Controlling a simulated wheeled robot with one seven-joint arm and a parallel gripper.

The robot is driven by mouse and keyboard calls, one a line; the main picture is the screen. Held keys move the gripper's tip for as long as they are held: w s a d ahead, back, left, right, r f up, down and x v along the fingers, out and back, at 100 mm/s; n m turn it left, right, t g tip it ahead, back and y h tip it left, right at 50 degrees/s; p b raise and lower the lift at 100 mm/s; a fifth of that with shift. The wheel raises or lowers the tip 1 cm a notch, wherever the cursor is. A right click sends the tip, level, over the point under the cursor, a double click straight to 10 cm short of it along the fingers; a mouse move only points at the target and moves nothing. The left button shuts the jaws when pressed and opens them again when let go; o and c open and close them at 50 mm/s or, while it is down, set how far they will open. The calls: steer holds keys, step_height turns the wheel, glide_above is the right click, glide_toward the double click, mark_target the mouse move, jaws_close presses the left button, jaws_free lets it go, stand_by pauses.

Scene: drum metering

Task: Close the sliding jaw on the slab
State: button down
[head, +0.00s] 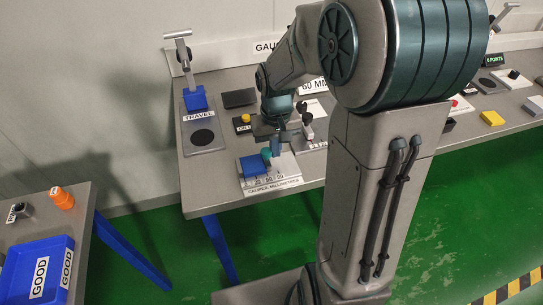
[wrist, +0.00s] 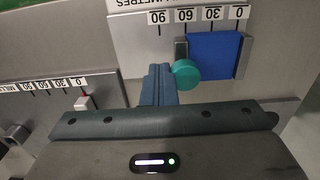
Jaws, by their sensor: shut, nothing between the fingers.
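The blue slab (wrist: 213,55) lies on the caliper plate (wrist: 140,40), against a grey fixed jaw (wrist: 243,57) at its right in the wrist view. The grey sliding jaw (wrist: 181,48), with a round teal knob (wrist: 186,74), stands at the slab's left side near the 60 mark. Any gap between jaw and slab is too small to tell. My gripper (wrist: 159,70) is shut and empty, its fingertips just left of the knob, touching or very close. In the head view the slab (head: 252,166) and knob (head: 266,154) show beside my gripper (head: 275,150).
A second scale (wrist: 50,88) with a white-topped slider lies left in the wrist view. In the head view, a travel stand with a blue block (head: 195,99) is behind left. A blue GOOD tray (head: 38,270) and orange object (head: 61,198) sit on a separate table.

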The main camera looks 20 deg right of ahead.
steer(key=shift+d, duration=0.15)
steer(key=shift+d, duration=0.35)
step_height(320, 180, up, 7)
steer(key=p, duration=0.5)
steer(key=shift+p, duration=0.3)
stand_by(0.5)
steer(key=s+a+r+t, duration=0.1)
steer(key=s+r, duration=0.3)
steer(key=s, duration=0.3)
steer(key=s+a+r+t, duration=0.1)
steer(key=s+r+t, duration=0.1)
steer(key=s, duration=0.5)
steer(key=shift+v, duration=0.9)
